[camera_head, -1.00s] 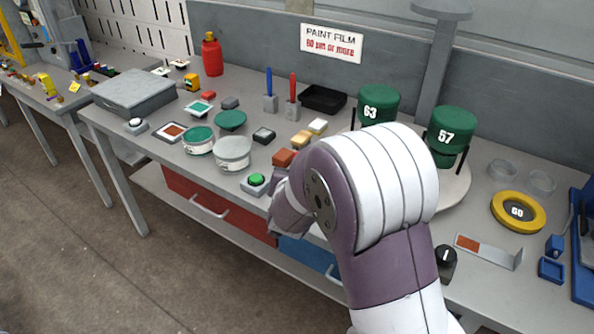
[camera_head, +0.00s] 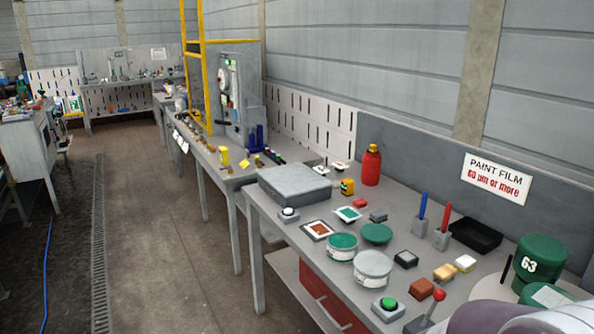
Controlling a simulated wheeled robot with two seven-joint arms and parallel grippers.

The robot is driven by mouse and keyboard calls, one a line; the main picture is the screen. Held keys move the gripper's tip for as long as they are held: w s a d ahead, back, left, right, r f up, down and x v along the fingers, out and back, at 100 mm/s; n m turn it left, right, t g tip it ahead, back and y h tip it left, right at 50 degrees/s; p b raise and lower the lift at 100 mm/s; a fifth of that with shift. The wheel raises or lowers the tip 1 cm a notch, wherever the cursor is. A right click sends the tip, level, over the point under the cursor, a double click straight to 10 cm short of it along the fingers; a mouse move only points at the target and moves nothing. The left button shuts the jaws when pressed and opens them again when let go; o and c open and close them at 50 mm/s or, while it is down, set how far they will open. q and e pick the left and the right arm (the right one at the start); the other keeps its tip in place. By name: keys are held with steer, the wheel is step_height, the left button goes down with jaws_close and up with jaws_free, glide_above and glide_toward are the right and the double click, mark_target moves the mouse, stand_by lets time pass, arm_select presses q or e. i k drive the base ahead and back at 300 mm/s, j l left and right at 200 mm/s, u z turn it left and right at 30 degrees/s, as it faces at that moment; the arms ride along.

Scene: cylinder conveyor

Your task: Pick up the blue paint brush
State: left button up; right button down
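The blue paint brush (camera_head: 423,206) stands upright in a small grey holder (camera_head: 420,228) on the workbench, right of centre. A red brush (camera_head: 445,217) stands in a similar holder (camera_head: 441,239) just to its right. Part of my arm shows at the bottom right corner, well apart from the blue brush. Neither of my grippers is in view.
Paint tins (camera_head: 373,269), a green button (camera_head: 388,304) and small blocks (camera_head: 421,288) lie in front of the brushes. A black tray (camera_head: 476,236) is to their right, and a red bottle (camera_head: 371,166) stands behind left.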

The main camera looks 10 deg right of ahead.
mark_target(424, 197)
steer(key=z, duration=1.6)
steer(key=j+z, duration=0.2)
steer(key=z, duration=0.3)
steer(key=i+j+z, duration=0.1)
steer(key=z, duration=0.35)
steer(key=j+z, duration=0.3)
steer(key=z, duration=0.2)
steer(key=j+z, duration=0.2)
steer(key=z, duration=0.3)
